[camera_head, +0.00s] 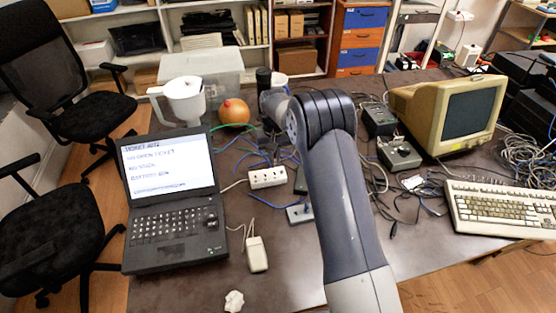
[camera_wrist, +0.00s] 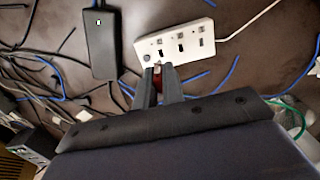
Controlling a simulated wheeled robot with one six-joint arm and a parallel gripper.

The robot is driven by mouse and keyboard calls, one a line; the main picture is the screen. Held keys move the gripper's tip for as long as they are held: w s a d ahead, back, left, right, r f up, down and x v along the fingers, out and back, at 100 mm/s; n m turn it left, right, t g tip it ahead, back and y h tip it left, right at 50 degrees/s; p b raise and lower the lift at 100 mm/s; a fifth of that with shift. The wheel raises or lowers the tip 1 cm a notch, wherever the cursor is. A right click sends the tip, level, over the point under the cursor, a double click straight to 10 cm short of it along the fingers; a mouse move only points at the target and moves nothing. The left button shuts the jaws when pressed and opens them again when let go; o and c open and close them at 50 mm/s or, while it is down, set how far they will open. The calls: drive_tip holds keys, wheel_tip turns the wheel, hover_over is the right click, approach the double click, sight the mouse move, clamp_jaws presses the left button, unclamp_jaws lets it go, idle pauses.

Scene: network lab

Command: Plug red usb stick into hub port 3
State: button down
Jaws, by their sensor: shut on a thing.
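The white hub (camera_wrist: 192,50) lies on the dark table, with a row of dark ports along its top; it also shows in the head view (camera_head: 267,177), left of my arm. My gripper (camera_wrist: 158,69) is shut on the red usb stick (camera_wrist: 157,77), of which only a small red part shows between the fingers. The fingertips are right at the hub's near edge in the wrist view, by its leftmost port. I cannot tell whether the stick touches or enters a port.
A black box (camera_wrist: 101,43) lies left of the hub in the wrist view. Blue and black cables (camera_wrist: 55,75) lie around it. In the head view, a laptop (camera_head: 168,195) stands at left, and a monitor (camera_head: 448,112) and keyboard (camera_head: 505,208) at right.

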drive_tip(key=shift+w+f, duration=0.25)
drive_tip(key=shift+w, duration=0.2)
drive_tip(key=shift+f+b, duration=1.05)
drive_tip(key=shift+f, duration=1.25)
drive_tip(key=shift+f+b, duration=0.9)
drive_tip(key=shift+b, duration=0.05)
drive_tip(key=c, duration=1.5)
unclamp_jaws()
drive_tip(key=shift+a, duration=0.1)
drive_tip(key=shift+o, duration=0.2)
drive_tip(key=shift+r, duration=0.1)
drive_tip(key=shift+w+r, duration=0.1)
drive_tip(key=shift+r, duration=0.2)
wheel_tip(320, 180, up, 10)
drive_tip(key=shift+a+r+b, duration=0.1)
drive_tip(key=shift+b, duration=0.45)
